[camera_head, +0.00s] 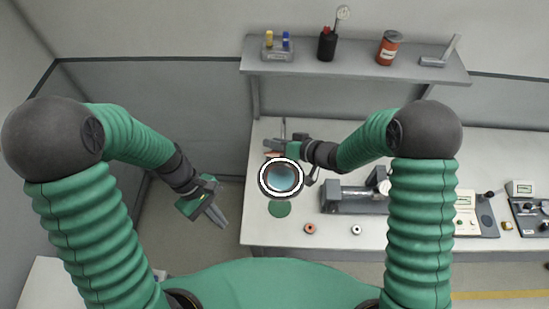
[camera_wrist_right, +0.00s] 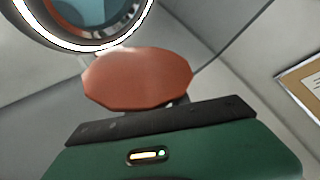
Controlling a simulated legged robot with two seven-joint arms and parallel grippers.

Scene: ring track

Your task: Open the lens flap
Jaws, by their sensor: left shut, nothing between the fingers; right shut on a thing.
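The round lens (camera_head: 281,178) has a bright white ring and bluish glass, uncovered in the head view; its lower rim (camera_wrist_right: 75,44) shows at the top of the wrist view. The lens flap (camera_wrist_right: 138,80) is a flat orange-red plate just beyond the rim, standing off the glass. Only a sliver of the flap (camera_head: 273,154) shows in the head view. My right gripper (camera_head: 270,146) is at the lens's far edge, shut on the flap; its fingertips are mostly hidden behind the flap in the wrist view. My left gripper (camera_head: 222,222) is shut and empty, left of the bench.
The white bench (camera_head: 262,232) carries a green disc (camera_head: 280,209), a red ring (camera_head: 309,228), a white ring (camera_head: 356,230) and a grey fixture (camera_head: 352,198) right of the lens. A shelf (camera_head: 350,67) with a red can (camera_head: 389,47) hangs above.

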